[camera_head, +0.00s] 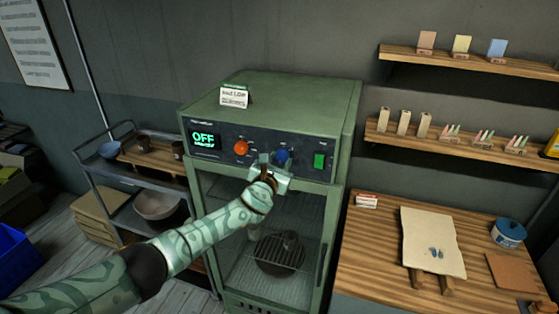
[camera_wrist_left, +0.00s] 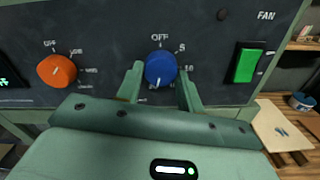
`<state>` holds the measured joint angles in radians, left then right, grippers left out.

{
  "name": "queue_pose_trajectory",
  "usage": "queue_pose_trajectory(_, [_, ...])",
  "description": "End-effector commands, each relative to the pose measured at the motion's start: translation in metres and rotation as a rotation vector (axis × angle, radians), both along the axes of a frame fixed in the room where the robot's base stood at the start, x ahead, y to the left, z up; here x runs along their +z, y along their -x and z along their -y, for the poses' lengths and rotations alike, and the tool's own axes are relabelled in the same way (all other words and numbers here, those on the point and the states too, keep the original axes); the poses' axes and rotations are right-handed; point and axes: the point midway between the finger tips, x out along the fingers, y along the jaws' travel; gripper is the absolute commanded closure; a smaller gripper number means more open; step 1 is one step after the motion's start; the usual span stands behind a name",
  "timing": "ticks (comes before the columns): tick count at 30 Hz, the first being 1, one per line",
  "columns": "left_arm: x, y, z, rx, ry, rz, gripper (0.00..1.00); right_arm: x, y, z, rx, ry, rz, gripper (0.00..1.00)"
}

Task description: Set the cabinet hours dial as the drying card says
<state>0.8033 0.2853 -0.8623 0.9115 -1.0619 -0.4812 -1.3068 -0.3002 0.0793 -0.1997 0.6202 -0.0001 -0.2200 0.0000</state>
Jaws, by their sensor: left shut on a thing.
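The green cabinet (camera_head: 270,105) stands in the middle, with a dark control panel across its front. A blue dial (camera_wrist_left: 160,67) on the panel has markings around it, including OFF at the top and 16 at the right. Its white pointer mark points down and slightly left in the left wrist view. My left gripper (camera_wrist_left: 160,88) is shut on the blue dial, one finger on each side. In the head view my gripper partly covers the dial (camera_head: 283,155). A small white card (camera_head: 234,97) stands on top of the cabinet; its writing is too small to read surely. My right gripper is out of view.
An orange dial (camera_wrist_left: 57,71) is left of the blue one; a green FAN switch (camera_wrist_left: 246,64) is right of it. The display (camera_head: 203,138) reads OFF. A wooden bench (camera_head: 380,250) stands at right, a trolley (camera_head: 117,192) at left.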

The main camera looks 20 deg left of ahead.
Motion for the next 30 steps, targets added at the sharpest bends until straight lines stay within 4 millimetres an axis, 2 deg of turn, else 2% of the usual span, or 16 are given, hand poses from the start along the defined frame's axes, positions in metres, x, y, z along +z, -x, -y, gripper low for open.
queue_pose_trajectory(19, [-0.0033, 0.0009, 0.0002, -0.002, -0.047, -0.004, 0.86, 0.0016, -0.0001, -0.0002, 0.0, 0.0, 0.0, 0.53])
queue_pose_trajectory(20, [-0.0032, 0.0009, 0.0002, -0.002, -0.047, -0.004, 0.55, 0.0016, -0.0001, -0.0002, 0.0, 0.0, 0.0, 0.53])
queue_pose_trajectory(21, [-0.0029, 0.0008, 0.0001, -0.001, -0.047, -0.003, 0.44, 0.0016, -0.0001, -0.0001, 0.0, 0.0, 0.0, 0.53])
queue_pose_trajectory(30, [-0.0012, 0.0007, 0.0001, -0.001, -0.046, 0.0, 0.42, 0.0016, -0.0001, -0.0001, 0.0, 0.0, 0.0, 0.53])
